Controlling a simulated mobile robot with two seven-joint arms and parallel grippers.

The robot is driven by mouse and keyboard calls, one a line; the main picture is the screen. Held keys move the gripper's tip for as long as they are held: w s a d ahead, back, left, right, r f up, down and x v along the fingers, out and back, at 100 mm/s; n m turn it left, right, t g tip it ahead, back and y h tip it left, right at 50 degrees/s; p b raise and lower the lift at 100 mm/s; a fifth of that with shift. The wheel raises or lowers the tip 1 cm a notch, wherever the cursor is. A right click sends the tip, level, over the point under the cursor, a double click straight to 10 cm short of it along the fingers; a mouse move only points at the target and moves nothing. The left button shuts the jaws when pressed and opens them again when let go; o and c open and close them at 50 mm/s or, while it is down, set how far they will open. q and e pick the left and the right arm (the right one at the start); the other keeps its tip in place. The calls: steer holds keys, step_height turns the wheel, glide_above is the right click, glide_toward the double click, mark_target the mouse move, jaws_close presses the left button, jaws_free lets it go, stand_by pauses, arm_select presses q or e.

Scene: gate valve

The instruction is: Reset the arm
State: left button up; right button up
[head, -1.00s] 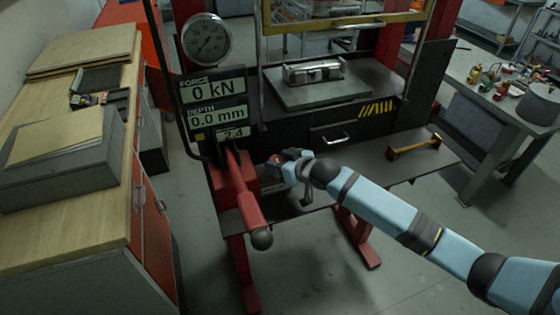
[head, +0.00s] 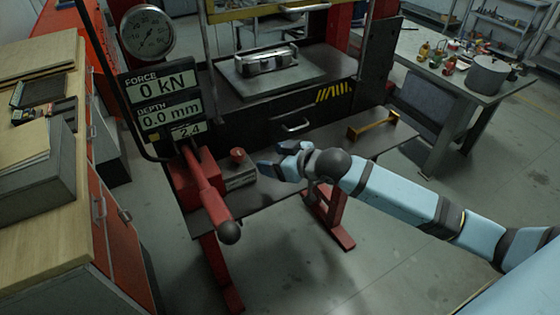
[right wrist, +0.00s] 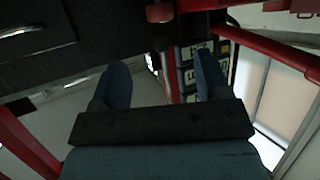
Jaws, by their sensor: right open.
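My right arm comes in from the right in the head view. Its right gripper (head: 272,163) is just right of a small red knob (head: 237,155) on the press and apart from it. The right wrist view shows the two blue fingers (right wrist: 160,82) spread with nothing between them. The red pump lever (head: 207,193) with a dark ball end slopes down below the display panel. The panel (head: 163,104) reads force 0 kN, depth 0.0 mm and 2.4. My left gripper is not in view.
A metal part (head: 266,60) lies on the press plate (head: 300,75). A brass-coloured bar (head: 372,123) lies on the lower shelf. A wooden-topped cabinet (head: 60,235) stands at the left. A table with a pot (head: 488,75) stands at the right. Floor at the lower right is clear.

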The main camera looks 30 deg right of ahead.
steer(key=shift+v, duration=1)
steer(key=s+a+f+m+h, duration=0.1)
steer(key=s+a+f, duration=0.2)
steer(key=s+f, duration=0.8)
steer(key=s+a+f+m+g+h, duration=0.1)
steer(key=s+a+f+h, duration=0.1)
steer(key=s+f, duration=0.9)
steer(key=shift+s+a+f+m, duration=0.3)
steer(key=shift+a+f, duration=0.1)
steer(key=shift+f, duration=0.45)
